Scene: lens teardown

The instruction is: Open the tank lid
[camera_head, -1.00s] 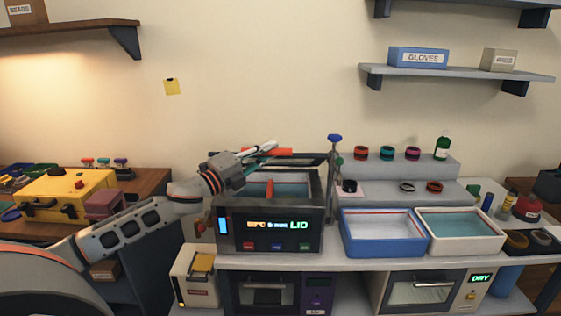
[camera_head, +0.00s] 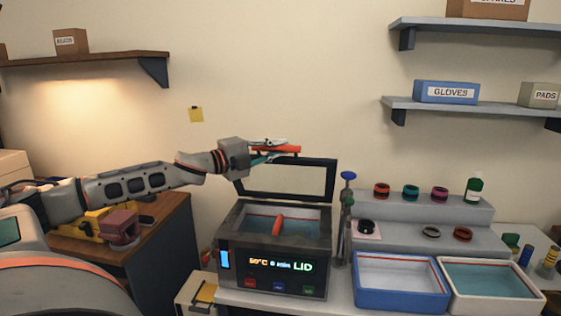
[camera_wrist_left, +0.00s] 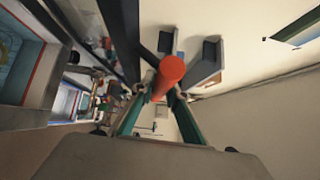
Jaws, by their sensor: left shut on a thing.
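The tank (camera_head: 272,278) is a dark box with a lit display reading LID, standing on the bench in the head view. Its lid (camera_head: 333,180) is a dark frame with a see-through middle, standing raised and near upright at the tank's back edge. My left gripper (camera_head: 285,149) is at the lid's top edge, shut on the red-orange lid handle (camera_head: 278,150). The handle also shows end-on between the fingers in the left wrist view (camera_wrist_left: 171,70). The tank's opening shows liquid and an orange-red bar (camera_head: 277,224). My right gripper is not in view.
A blue tray (camera_head: 360,297) and a white tray (camera_head: 455,302) stand right of the tank. A stepped grey rack (camera_head: 455,207) holds rings and a green bottle (camera_head: 474,190). The wall above the lid is clear.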

